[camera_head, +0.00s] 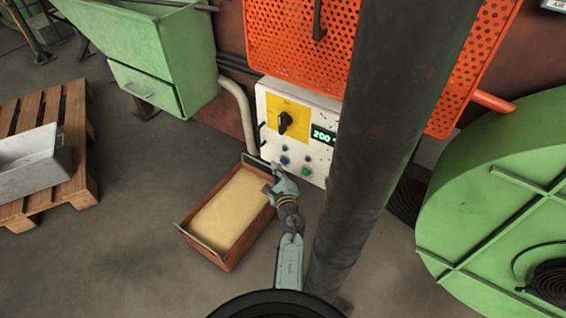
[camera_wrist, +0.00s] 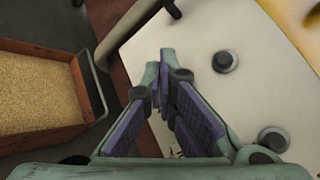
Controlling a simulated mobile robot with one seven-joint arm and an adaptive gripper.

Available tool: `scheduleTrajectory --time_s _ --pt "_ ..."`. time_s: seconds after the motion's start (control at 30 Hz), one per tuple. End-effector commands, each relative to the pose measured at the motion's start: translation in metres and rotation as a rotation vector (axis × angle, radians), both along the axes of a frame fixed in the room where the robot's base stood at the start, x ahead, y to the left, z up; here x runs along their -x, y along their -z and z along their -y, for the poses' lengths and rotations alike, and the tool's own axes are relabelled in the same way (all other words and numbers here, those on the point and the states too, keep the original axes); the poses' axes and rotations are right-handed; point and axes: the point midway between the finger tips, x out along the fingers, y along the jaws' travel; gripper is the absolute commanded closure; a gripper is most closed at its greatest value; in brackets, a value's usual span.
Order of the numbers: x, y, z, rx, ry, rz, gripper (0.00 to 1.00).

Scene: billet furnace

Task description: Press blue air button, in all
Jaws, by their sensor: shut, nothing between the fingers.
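The blue button (camera_head: 284,160) is a small round knob low on the white control panel (camera_head: 263,112). A green button (camera_head: 306,171) sits to its right. My gripper (camera_head: 270,178) is shut and empty, just left of and below the blue button in the head view; I cannot tell whether it touches the panel. In the wrist view my gripper (camera_wrist: 171,56) points across the white panel face. Two dark round buttons, one at the upper right (camera_wrist: 225,62) and one at the lower right (camera_wrist: 273,139), show there, their colours unclear.
A rotary switch (camera_head: 286,122) on a yellow plate and a green display (camera_head: 322,135) are above the buttons. A sand-filled box (camera_head: 186,229) stands on the floor at left. A thick dark column (camera_head: 370,130) crosses in front of the panel's right side.

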Motion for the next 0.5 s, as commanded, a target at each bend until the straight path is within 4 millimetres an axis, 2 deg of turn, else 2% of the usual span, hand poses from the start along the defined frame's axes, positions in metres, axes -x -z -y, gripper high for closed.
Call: scheduleTrajectory --time_s 0.5 --pt "-0.0065 0.0001 0.0046 0.000 0.000 0.000 1.00"
